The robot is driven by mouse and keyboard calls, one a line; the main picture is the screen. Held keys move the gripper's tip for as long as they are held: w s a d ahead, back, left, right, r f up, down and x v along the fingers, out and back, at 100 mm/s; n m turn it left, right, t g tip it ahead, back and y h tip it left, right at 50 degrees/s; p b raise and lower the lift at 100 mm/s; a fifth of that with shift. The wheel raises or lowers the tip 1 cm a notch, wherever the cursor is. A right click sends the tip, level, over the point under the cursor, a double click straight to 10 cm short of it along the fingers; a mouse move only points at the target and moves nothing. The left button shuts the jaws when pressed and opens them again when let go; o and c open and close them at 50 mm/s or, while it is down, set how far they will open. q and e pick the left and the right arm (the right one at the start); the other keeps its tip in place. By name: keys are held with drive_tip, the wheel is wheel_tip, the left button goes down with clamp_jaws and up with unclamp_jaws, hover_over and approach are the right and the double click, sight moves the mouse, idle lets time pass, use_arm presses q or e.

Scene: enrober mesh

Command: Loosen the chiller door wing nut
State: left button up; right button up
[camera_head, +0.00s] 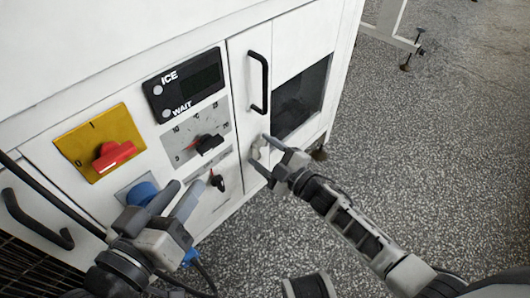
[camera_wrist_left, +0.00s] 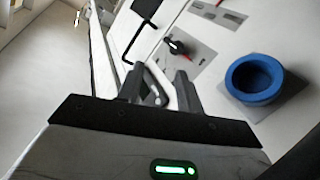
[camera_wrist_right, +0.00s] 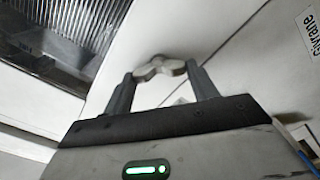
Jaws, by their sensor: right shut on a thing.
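The pale grey wing nut (camera_head: 257,149) sits low on the white chiller door (camera_head: 292,52), below the black door handle. It also shows in the right wrist view (camera_wrist_right: 160,68). My right gripper (camera_head: 266,155) reaches it from the right and is shut on it, with one finger at each end of the nut. In the head view the fingers partly hide the nut. My left gripper (camera_head: 180,196) is open and empty in front of the lower control panel, left of the door. Its fingers stand apart in the left wrist view (camera_wrist_left: 160,87).
Left of the door are an ICE/WAIT display (camera_head: 184,85), a dial with a black knob (camera_head: 209,143), a red switch on a yellow plate (camera_head: 114,154), a key switch (camera_head: 217,181) and a blue round socket (camera_wrist_left: 254,79). Speckled floor (camera_head: 430,150) lies open at the right.

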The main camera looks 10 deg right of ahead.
drive_tip(key=n+b, duration=0.1)
drive_tip(key=n, duration=0.2)
drive_tip(key=shift+f+n, duration=0.15)
drive_tip(key=shift+n, duration=0.15)
drive_tip(key=n, duration=0.2)
drive_tip(key=shift+n+b, duration=0.35)
drive_tip(key=shift+n, duration=0.05)
use_arm(q)
drive_tip(key=shift+d+r+n+t+h, duration=0.2)
drive_tip(key=shift+r+n+t+h, duration=0.15)
drive_tip(key=shift+r, duration=0.3)
use_arm(e)
drive_tip(key=shift+n, duration=0.9)
drive_tip(key=o, duration=1)
